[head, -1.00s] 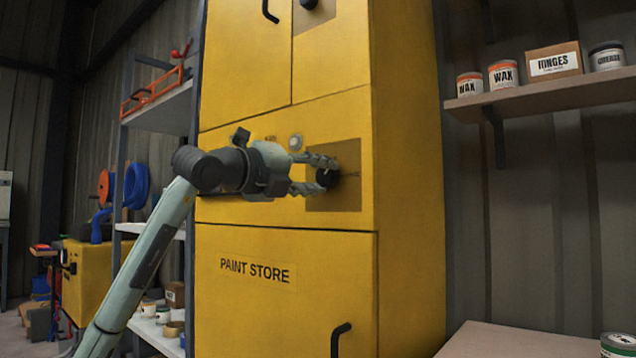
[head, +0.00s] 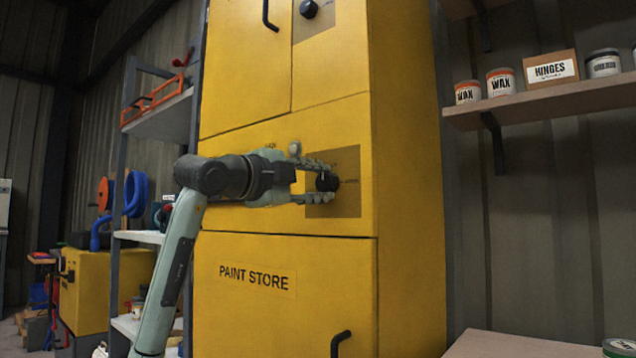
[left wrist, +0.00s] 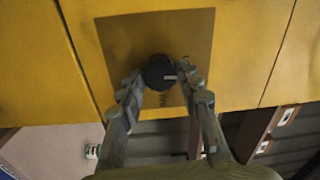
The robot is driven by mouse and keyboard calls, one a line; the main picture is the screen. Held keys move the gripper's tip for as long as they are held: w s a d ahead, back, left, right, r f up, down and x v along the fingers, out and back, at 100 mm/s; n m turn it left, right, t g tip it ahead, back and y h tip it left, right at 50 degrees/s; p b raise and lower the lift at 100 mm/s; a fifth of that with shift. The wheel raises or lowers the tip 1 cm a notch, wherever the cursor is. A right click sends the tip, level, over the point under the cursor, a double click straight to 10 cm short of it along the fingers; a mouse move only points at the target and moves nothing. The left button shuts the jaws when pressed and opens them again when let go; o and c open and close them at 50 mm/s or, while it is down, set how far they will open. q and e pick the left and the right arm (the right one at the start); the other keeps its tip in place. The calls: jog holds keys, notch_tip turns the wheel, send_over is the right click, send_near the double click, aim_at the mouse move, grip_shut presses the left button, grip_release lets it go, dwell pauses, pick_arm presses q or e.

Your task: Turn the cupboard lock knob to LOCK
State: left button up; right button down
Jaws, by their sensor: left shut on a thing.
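The yellow cupboard (head: 285,275) marked PAINT STORE stands in the middle of the head view. A black lock knob (head: 327,181) sits on a brownish square plate (head: 346,206) on its middle panel. My left gripper (head: 321,181) is shut on the knob, one finger on each side. The fingers (left wrist: 160,78) also show in the left wrist view. The small lettering on the plate is too blurred to read. My right gripper is not in view.
A second black knob (head: 309,9) and a bar handle (head: 268,14) are above; another handle (head: 340,343) is below. A wall shelf (head: 550,100) with cans and a HINGES box (head: 551,70) is at right. Metal shelving (head: 120,200) stands behind my left arm.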

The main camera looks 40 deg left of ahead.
pick_arm(q)
jog(key=shift+n, duration=0.5)
jog(key=o, duration=1.2)
jog(key=shift+c, duration=0.2)
jog(key=s, duration=1.2)
jog(key=shift+a+f, duration=0.35)
jog(key=shift+a, duration=0.1)
